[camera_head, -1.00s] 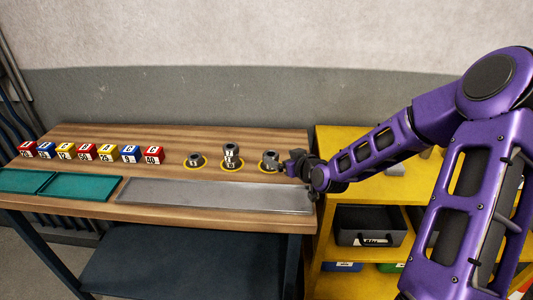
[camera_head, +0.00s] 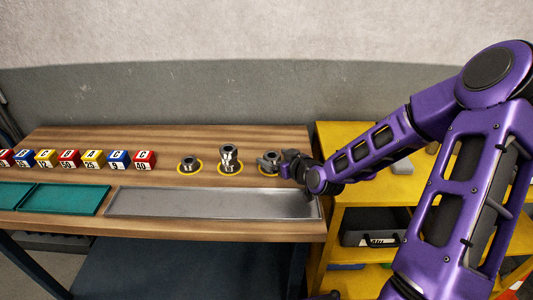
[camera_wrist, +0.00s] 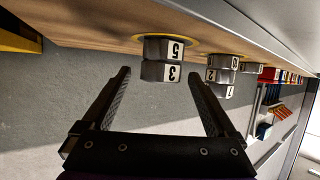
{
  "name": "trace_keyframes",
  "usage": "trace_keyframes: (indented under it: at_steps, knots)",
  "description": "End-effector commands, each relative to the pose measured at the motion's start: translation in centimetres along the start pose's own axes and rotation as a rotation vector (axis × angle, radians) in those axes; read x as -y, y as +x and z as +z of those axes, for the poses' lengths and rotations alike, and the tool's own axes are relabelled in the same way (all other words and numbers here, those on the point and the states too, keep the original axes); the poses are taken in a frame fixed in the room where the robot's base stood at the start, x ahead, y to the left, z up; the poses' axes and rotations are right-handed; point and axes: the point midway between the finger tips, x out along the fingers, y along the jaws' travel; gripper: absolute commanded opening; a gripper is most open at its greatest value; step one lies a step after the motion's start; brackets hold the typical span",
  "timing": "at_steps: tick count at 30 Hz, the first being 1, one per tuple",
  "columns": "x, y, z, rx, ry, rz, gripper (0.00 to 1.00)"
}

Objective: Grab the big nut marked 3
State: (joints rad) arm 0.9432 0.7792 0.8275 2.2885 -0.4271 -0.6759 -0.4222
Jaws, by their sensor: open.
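The big nut marked 3 (camera_wrist: 160,72) is a grey metal hex nut. It sits on top of a nut marked 5 (camera_wrist: 170,48), which rests on a yellow ring on the table; the wrist view is upside down. In the head view this stack (camera_head: 268,160) is at the right end of the row, partly hidden by my gripper. My gripper (camera_head: 287,164) is open, just right of the stack. In the wrist view its two fingertips (camera_wrist: 163,76) appear on either side of the nut marked 3, with gaps; I cannot tell how deep it sits between them.
A taller stack of nuts (camera_head: 229,158) and a lone nut (camera_head: 189,163) stand on yellow rings to the left. Numbered blocks (camera_head: 94,159) line up further left. A long metal tray (camera_head: 210,203) and a teal tray (camera_head: 66,199) lie in front. A yellow shelf (camera_head: 385,190) adjoins on the right.

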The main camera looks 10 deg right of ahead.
Motion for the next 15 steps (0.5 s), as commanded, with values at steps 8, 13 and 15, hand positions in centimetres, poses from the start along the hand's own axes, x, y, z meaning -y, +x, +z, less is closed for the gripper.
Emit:
trace_keyframes:
  at_steps: [8,13,15]
  knots:
    - [0.0,-0.1,0.11,-0.001,0.0,0.0,0.93]
    - [0.0,-0.09,0.1,-0.001,0.0,0.0,0.64]
    - [0.0,-0.09,0.1,-0.001,0.0,0.0,0.51]
